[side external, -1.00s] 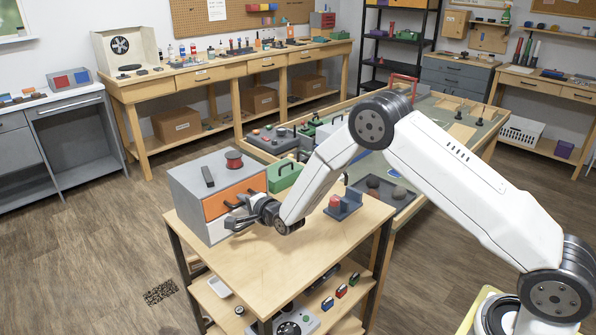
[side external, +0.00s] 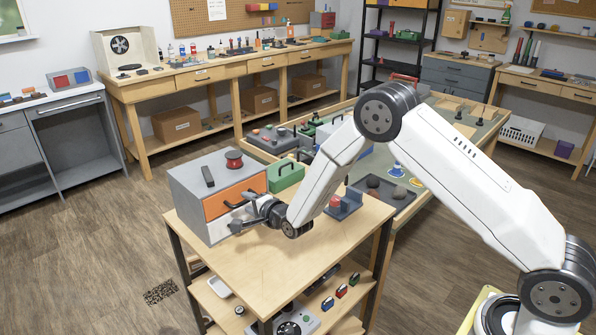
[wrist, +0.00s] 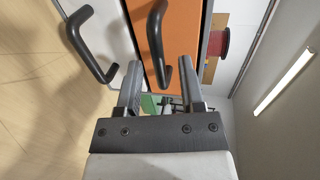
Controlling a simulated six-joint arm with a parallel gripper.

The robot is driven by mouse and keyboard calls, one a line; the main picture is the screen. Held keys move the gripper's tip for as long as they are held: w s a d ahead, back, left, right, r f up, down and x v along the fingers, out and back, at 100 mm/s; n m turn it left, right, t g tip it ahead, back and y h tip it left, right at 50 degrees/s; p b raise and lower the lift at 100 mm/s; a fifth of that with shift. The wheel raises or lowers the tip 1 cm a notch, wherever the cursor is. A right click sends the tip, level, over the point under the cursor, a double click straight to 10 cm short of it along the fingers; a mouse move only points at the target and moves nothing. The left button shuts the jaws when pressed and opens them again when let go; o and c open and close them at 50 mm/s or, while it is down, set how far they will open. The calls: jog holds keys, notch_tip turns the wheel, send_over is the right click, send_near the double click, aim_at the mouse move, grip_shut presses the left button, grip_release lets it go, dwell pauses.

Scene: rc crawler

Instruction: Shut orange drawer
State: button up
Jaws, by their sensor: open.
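The grey cabinet (side external: 188,196) stands on the wooden cart's left side. Its orange drawer (side external: 217,205) is the upper one and also shows in the wrist view (wrist: 183,30). The drawer's black handle (wrist: 157,45) sticks out from the orange face. My gripper (side external: 245,213) is open and empty in front of the drawers. In the wrist view, one end of the orange drawer's handle lies between my two fingertips (wrist: 160,68); I cannot tell whether they touch it. The arm partly hides the front, and how far the drawer stands out is hard to tell.
A pale lower drawer with a black handle (wrist: 92,45) sits below the orange one. A red spool (side external: 234,159) and a dark block (side external: 208,177) lie on the cabinet. A green box (side external: 286,175) and a blue-grey stand (side external: 344,205) are nearby. The cart's front top (side external: 265,265) is clear.

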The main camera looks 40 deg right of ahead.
jog(key=shift+v, duration=2.55)
jog(key=s+d+r+n+g, duration=0.2)
jog(key=s+n+g, duration=0.4)
jog(key=s, duration=0.8)
jog(key=s+d+r+n+g, duration=0.2)
jog(key=s+n+g, duration=0.5)
jog(key=s+n, duration=0.5)
jog(key=s, duration=0.2)
jog(key=shift+s+r, duration=0.15)
jog(key=shift+s, duration=0.2)
